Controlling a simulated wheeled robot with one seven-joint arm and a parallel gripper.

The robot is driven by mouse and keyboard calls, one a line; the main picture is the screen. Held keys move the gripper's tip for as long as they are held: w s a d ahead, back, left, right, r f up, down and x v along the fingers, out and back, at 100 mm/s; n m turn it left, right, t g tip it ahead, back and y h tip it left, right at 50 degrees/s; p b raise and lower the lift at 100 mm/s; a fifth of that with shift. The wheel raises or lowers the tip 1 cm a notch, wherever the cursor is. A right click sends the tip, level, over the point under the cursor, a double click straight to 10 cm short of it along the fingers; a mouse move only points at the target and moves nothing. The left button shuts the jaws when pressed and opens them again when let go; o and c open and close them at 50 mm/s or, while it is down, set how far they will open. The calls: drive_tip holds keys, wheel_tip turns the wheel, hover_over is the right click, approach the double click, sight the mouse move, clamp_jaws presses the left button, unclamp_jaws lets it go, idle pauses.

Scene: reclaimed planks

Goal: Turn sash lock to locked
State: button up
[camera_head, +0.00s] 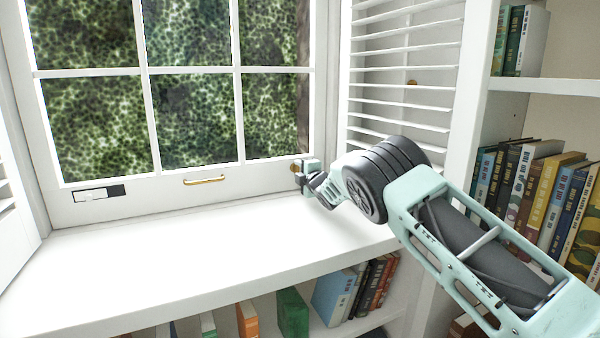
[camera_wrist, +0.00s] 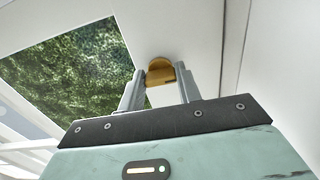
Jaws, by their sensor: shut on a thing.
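The sash lock (camera_wrist: 160,72) is a small brass piece on the white window frame. In the wrist view it sits between the two grey fingers of my gripper (camera_wrist: 160,78), which are shut on it. In the head view my gripper (camera_head: 306,176) is at the lower right corner of the window, and a bit of the brass lock (camera_head: 295,168) shows beside the fingers. The fingers hide most of the lock, and I cannot tell its turn position.
A brass handle (camera_head: 204,180) is on the bottom rail, with a dark and white plate (camera_head: 98,193) to its left. The white sill (camera_head: 180,240) is bare. A louvred shutter (camera_head: 400,75) and a bookshelf (camera_head: 540,85) stand close on the right.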

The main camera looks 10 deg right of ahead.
drive_tip(key=shift+a, duration=0.2)
drive_tip(key=o, duration=1)
drive_tip(key=shift+s+d, duration=0.2)
drive_tip(key=shift+s, duration=0.3)
drive_tip(key=p+v, duration=0.2)
drive_tip(key=v, duration=1.4)
drive_tip(key=shift+s, duration=0.35)
